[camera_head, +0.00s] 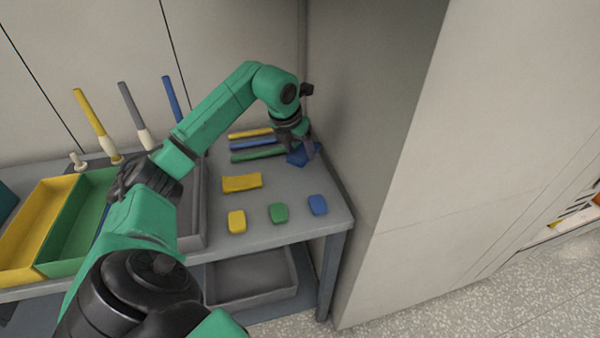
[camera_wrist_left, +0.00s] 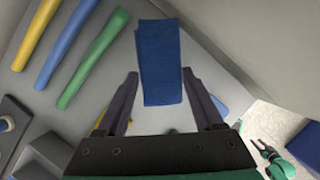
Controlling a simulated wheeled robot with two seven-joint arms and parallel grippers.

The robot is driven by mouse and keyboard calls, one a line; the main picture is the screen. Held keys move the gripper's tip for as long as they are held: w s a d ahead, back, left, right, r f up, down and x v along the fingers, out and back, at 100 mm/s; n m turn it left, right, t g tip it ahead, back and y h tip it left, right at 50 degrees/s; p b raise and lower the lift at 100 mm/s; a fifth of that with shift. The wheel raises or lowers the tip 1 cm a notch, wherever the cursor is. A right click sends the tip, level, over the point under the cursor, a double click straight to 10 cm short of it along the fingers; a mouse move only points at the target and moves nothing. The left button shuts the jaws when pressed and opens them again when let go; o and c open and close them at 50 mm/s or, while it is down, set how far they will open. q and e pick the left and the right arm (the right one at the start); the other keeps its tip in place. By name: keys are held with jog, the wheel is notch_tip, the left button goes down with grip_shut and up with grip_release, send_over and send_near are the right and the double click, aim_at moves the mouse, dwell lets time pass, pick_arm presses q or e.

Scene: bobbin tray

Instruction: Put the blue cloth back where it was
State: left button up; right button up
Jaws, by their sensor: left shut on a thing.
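The blue cloth (camera_head: 298,158) is at the back right of the grey table. In the left wrist view, the cloth (camera_wrist_left: 160,62) is a flat, folded strip between my two fingers. My left gripper (camera_head: 302,150) points down and is shut on the cloth by its long edges. The gripper (camera_wrist_left: 162,88) hides part of the cloth in the head view. I cannot tell whether the cloth touches the table. In the left wrist view, a small green and black gripper (camera_wrist_left: 268,150), apparently my right one, shows over the floor; its jaws are too small to judge.
Yellow, blue and green rods (camera_head: 255,156) lie left of the cloth. A yellow folded cloth (camera_head: 242,183) and yellow, green and blue blocks (camera_head: 317,204) lie nearer the front. A wall panel (camera_head: 365,110) stands close at the right. Yellow and green trays (camera_head: 75,225) are at left.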

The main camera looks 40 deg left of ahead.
aim_at(302, 175)
pick_arm(q)
notch_tip(302, 175, down, 6)
jog(key=shift+f, duration=0.4)
jog(key=shift+f, duration=0.1)
jog(key=o, duration=1.3)
jog(key=shift+r, duration=0.2)
jog(key=v, duration=1.2)
